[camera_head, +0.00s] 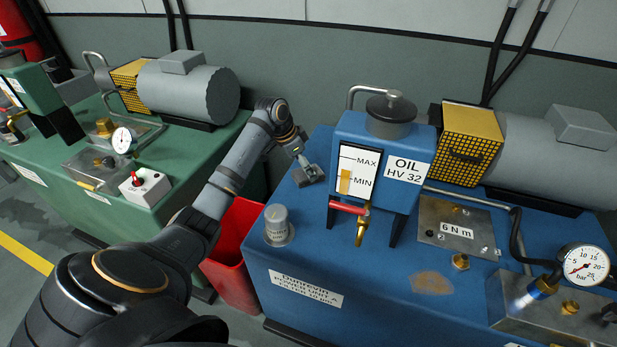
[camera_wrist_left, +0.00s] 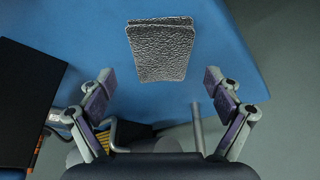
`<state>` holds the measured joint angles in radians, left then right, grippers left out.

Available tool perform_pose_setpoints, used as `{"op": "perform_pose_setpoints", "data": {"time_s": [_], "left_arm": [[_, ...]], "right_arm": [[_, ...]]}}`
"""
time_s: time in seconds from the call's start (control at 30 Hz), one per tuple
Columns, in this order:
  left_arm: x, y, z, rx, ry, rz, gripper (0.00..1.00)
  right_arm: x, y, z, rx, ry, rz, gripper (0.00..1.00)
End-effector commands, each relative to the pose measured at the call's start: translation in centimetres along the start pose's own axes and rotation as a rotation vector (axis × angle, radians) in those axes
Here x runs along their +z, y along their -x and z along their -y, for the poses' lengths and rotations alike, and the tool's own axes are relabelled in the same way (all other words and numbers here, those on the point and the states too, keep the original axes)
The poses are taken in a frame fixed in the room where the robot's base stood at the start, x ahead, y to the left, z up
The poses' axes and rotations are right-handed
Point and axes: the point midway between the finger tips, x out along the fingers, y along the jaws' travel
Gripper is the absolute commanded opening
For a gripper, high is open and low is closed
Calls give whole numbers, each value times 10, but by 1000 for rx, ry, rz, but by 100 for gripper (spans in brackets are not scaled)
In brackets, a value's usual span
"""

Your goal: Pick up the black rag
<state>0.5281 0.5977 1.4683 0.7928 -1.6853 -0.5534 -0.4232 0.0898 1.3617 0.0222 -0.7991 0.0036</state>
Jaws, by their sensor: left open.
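The black rag (camera_wrist_left: 160,48) is a dark grey, rough-textured folded pad in the left wrist view. It lies on the blue console top, close to its edge. In the head view the rag (camera_head: 309,175) is a small dark patch on the console's back left, left of the oil tank. My left gripper (camera_wrist_left: 158,82) is open, with one finger on each side of the view and the rag ahead between and beyond the tips. In the head view my left gripper (camera_head: 297,147) is just above and behind the rag, partly hidden by its own wrist. My right gripper is not in view.
The blue oil tank (camera_head: 385,150) stands right of the rag. A grey capped filter (camera_head: 277,225) stands on the blue console (camera_head: 335,250) nearer me. A red bin (camera_head: 235,262) sits in the gap beside the green console (camera_head: 60,150). A grey wall runs behind.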

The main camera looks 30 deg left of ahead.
Motion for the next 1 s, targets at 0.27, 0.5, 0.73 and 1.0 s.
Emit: {"op": "perform_pose_setpoints", "data": {"time_s": [0.27,0.5,0.73,1.0], "left_arm": [[0,-27,0,-1,0,-1,91],[1,-26,0,-1,0,0,91],[1,-27,0,0,0,0,91],[2,-28,0,0,0,0,91]], "right_arm": [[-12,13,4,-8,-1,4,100],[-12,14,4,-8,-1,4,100],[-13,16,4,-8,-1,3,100],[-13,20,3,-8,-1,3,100]]}}
